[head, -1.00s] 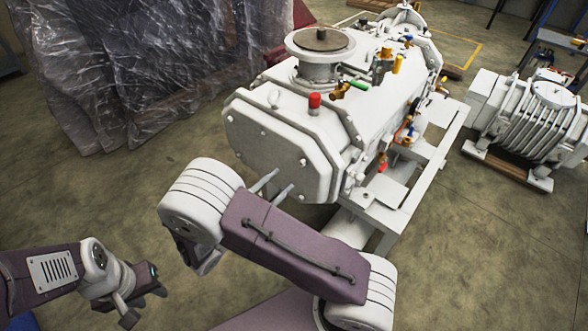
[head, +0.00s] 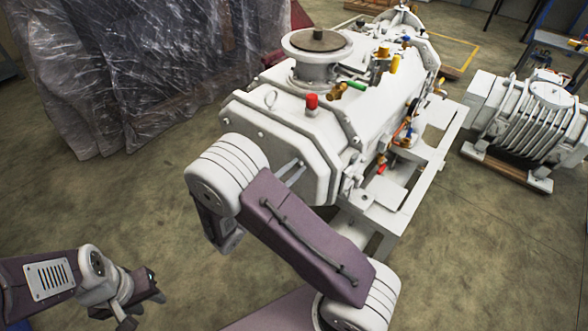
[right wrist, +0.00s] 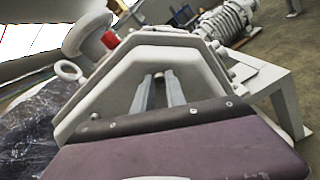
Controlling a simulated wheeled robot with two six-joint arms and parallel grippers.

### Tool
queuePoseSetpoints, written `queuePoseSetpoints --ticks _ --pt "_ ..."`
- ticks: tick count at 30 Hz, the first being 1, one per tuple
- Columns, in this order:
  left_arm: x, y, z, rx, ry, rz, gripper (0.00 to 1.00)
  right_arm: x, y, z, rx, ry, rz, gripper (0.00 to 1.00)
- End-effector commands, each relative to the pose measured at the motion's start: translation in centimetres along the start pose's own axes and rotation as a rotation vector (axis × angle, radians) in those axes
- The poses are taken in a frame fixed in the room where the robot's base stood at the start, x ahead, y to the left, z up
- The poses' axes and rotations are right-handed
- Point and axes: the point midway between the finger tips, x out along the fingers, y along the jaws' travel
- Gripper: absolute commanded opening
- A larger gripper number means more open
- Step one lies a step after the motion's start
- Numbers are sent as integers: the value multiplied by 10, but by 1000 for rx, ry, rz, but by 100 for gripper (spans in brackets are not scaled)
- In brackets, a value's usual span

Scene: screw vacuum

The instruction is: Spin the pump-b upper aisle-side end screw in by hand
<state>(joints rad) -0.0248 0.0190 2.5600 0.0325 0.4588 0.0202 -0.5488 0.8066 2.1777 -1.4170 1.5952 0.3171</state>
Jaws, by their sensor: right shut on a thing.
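The white pump (head: 330,110) stands on a pale frame, its flat end plate (head: 290,135) facing me. In the right wrist view the end plate (right wrist: 118,92) fills the middle. My right gripper (right wrist: 160,78) reaches that plate with two grey fingers, shut on a small end screw (right wrist: 159,75) that shows only in part between the tips. In the head view my right gripper (head: 297,168) is partly hidden behind my arm. I cannot tell how deep the screw sits. My left gripper (head: 150,288) hangs low at the left, away from the pump; its jaw gap is unclear.
A red cap (head: 311,102) and a lifting ring (head: 270,98) stand on the pump's top, near the end plate. A plastic-wrapped load (head: 150,70) stands at the back left. A ribbed machine (head: 525,120) sits on wood at the right. The floor at the lower left is clear.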

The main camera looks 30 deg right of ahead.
Motion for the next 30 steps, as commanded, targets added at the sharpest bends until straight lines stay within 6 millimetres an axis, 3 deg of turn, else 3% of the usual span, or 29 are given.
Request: queuePoseSetpoints --ticks 11,30 --pt "8 0 1 0 0 0 36 0 -1 -2 129 0 -1 0" --pt "53 -1 6 0 0 0 36 0 -4 -5 723 0 -1 0"
